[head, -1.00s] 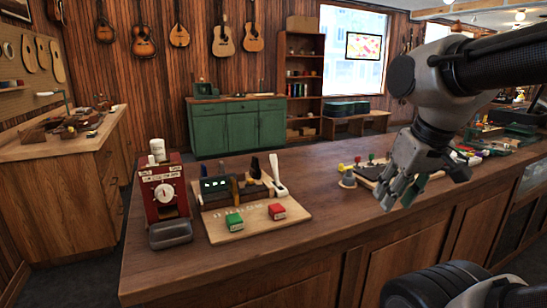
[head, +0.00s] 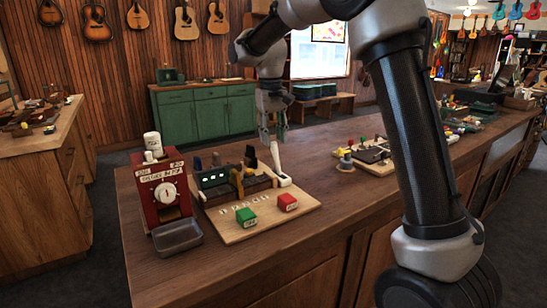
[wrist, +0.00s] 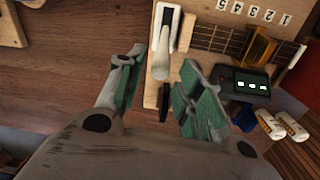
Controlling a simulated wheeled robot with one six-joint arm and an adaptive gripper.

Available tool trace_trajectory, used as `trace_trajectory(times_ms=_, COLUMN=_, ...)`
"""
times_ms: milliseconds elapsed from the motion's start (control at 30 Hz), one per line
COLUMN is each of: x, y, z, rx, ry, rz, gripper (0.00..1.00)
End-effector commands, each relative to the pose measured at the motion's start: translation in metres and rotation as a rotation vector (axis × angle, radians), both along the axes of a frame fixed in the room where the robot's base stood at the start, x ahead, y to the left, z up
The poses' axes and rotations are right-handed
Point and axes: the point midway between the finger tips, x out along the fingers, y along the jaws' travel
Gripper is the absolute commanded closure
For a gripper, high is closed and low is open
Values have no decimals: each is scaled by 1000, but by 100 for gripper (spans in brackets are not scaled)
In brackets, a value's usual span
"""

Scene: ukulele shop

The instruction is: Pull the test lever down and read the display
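The test lever (head: 278,166) is a white handle on a white base at the right end of the wooden test board (head: 254,228). It stands up, leaning slightly left in the head view. In the wrist view the lever (wrist: 161,62) lies between my fingertips. My gripper (head: 273,137) is open and empty, just above and behind the lever. Both fingers (wrist: 162,62) show apart, and I cannot tell whether either touches the lever. The small dark display (head: 213,178) on the board has lit green-white characters, also in the wrist view (wrist: 251,85), too small to read.
A red dial box (head: 163,192) and a grey tray (head: 177,236) stand left. A panel with coloured knobs (head: 372,153) is right. Bare counter lies between.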

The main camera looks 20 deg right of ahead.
Motion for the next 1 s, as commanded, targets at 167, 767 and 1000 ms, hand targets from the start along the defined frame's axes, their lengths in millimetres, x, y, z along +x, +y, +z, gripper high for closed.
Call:
trace_trajectory(times_ms=167, x=0, y=-1, z=-24, rx=-2, ry=5, rz=0, gripper=64)
trace_trajectory(times_ms=767, x=1, y=-4, z=-76, rx=0, ry=0, rz=-1, gripper=64)
trace_trajectory(times_ms=1000, x=1, y=-4, z=-76, rx=0, ry=0, rz=-1, gripper=95)
